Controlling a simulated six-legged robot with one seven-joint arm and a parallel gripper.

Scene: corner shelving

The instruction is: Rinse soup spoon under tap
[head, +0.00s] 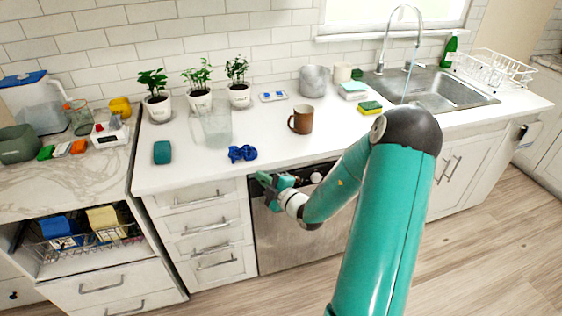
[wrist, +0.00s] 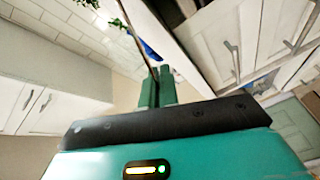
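I cannot pick out a soup spoon in either view. The tap (head: 402,32) arches over the steel sink (head: 478,98) at the back right, and a thin pale-blue stream of water (head: 411,72) falls from it. My gripper (head: 264,186) is low in front of the dishwasher, below the counter's front edge and far left of the sink. In the wrist view the green fingers of my gripper (wrist: 158,88) look close together. A thin dark line runs up from them; I cannot tell whether it is something held or background.
On the white counter (head: 345,140) are a brown mug (head: 301,119), blue item (head: 242,154), clear glass container (head: 216,125), teal object (head: 162,152), potted plants (head: 199,98) and sponges (head: 370,107). A dish rack (head: 495,68) stands right. The counter's front middle is clear.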

